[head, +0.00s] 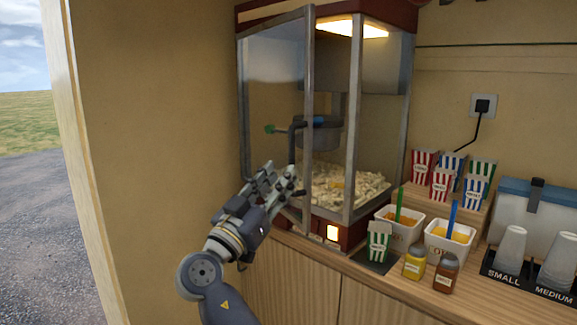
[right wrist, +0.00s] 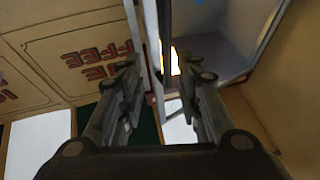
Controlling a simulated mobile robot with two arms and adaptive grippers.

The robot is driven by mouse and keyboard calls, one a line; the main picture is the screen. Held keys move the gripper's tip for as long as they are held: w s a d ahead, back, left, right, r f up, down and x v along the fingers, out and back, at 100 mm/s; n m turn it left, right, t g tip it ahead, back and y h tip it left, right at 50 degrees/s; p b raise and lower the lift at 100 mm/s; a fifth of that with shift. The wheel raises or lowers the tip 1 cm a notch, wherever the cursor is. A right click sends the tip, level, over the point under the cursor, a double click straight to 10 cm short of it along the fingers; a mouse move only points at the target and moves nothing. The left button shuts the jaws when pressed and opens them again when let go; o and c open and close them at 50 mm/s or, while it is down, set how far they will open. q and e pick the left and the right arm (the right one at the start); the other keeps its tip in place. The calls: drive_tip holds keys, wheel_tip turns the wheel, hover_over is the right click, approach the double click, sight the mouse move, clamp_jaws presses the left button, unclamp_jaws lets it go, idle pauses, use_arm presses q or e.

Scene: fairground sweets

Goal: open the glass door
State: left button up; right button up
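The popcorn machine has a glass door (head: 308,75) with a grey metal frame. The door stands partly open, its free edge swung out from the front, with a gap beside it showing the lit inside. A dark upright handle (head: 292,147) is on the door. My right gripper (head: 284,179) is at the handle's lower part. In the right wrist view the right gripper (right wrist: 165,72) is open, its fingers wide apart, with a dark upright bar between them. I cannot tell whether either finger touches it. My left gripper is not in view.
The wooden counter (head: 315,275) holds a striped carton (head: 378,241), two tubs, two small bottles and cup stacks (head: 510,250) to the right of the machine. Popcorn (head: 345,187) lies inside. A wall (head: 150,150) is on the left.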

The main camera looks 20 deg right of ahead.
drive_tip(key=shift+v, duration=1.5)
drive_tip(key=shift+s+r, duration=0.1)
